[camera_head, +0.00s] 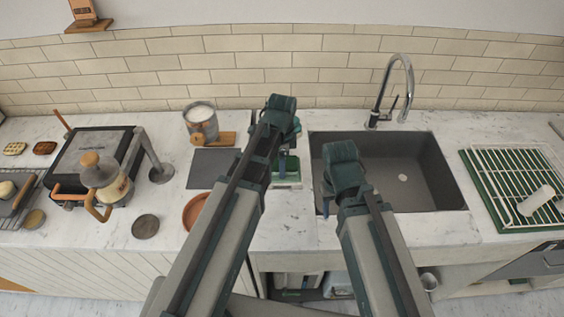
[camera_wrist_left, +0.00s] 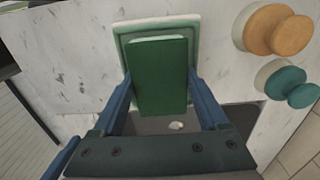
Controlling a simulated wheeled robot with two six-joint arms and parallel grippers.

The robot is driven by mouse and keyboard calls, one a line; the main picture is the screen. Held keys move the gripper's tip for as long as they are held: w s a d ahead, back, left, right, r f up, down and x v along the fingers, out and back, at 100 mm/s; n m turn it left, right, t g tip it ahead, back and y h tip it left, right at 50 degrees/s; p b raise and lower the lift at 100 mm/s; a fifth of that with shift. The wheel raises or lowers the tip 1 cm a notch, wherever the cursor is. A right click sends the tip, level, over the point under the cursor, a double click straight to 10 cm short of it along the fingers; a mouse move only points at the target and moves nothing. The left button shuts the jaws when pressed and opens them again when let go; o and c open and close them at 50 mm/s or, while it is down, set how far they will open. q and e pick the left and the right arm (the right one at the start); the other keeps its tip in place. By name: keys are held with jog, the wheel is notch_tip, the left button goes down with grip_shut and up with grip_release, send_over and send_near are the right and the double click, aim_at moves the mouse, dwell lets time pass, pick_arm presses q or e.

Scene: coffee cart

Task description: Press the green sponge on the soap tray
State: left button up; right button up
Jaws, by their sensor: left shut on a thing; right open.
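The green sponge (camera_wrist_left: 160,95) is a flat block held between the two blue fingers of my left gripper (camera_wrist_left: 160,78) in the left wrist view. Behind it is the soap tray (camera_wrist_left: 122,42), pale green with a raised rim. The sponge overlaps the tray in that view; I cannot tell whether it touches it. In the head view the tray (camera_head: 289,184) stands on the counter left of the sink, and my left wrist partly hides it and the sponge. My right gripper (camera_head: 327,206) is open and empty over the sink's left edge, its fingers mostly hidden by its wrist.
The grey sink (camera_head: 425,175) with a tall tap (camera_head: 398,75) lies right of the tray. A drying rack (camera_head: 500,170) is at far right. A milk jug (camera_head: 201,118), terracotta dish (camera_head: 193,210) and kettle (camera_head: 105,180) stand left. An orange knob (camera_wrist_left: 285,35) and teal knob (camera_wrist_left: 293,82) are near the tray.

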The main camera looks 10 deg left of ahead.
pick_arm(q)
jog(key=shift+r, duration=0.15)
pick_arm(e)
jog(key=shift+r, duration=0.15)
pick_arm(q)
notch_tip(320, 180, up, 7)
jog(key=p, duration=0.7)
pick_arm(e)
notch_tip(320, 180, up, 7)
pick_arm(q)
jog(key=shift+f, duration=0.25)
pick_arm(e)
jog(key=shift+f, duration=0.2)
pick_arm(q)
notch_tip(320, 180, down, 5)
jog(key=b, duration=0.4)
jog(key=shift+r+b, duration=0.2)
jog(key=shift+b, duration=0.15)
pick_arm(e)
notch_tip(320, 180, down, 5)
jog(key=shift+r, duration=0.2)
pick_arm(q)
jog(key=shift+r, duration=0.1)
pick_arm(e)
jog(key=shift+r, duration=0.1)
